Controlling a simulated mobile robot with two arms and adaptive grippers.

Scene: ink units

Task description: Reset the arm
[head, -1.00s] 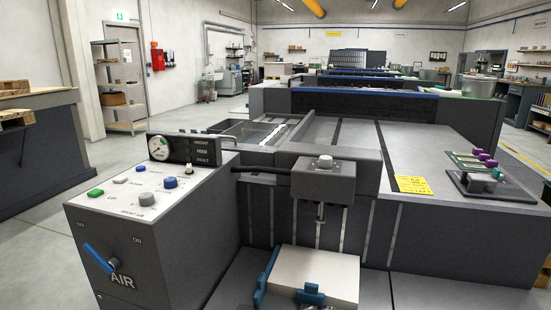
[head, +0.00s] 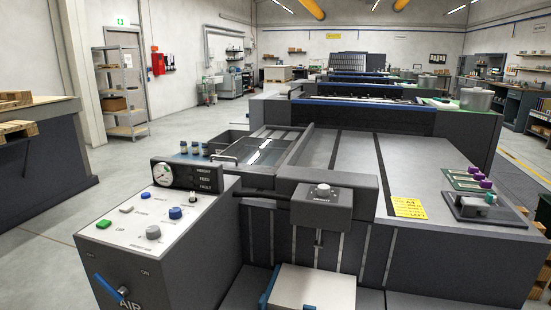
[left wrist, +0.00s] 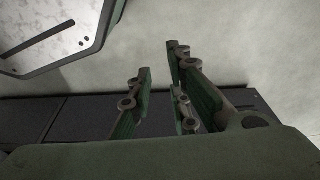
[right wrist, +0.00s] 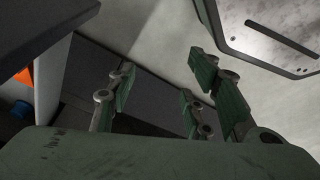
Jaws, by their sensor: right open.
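Neither of my arms shows in the head view. In the left wrist view my left gripper (left wrist: 160,82) has its green-padded fingers apart, with nothing between them. In the right wrist view my right gripper (right wrist: 158,85) is open and empty, its fingers further apart. Pale floor and dark panels show beyond the fingers in both wrist views. Neither gripper is seen touching anything.
A grey control console (head: 125,262) with a gauge (head: 163,174), buttons and a blue AIR lever (head: 110,287) stands in front. Beside it is a machine with a broad flat top (head: 350,165) and a paper stack (head: 313,290). Open floor (head: 60,225) lies to the left.

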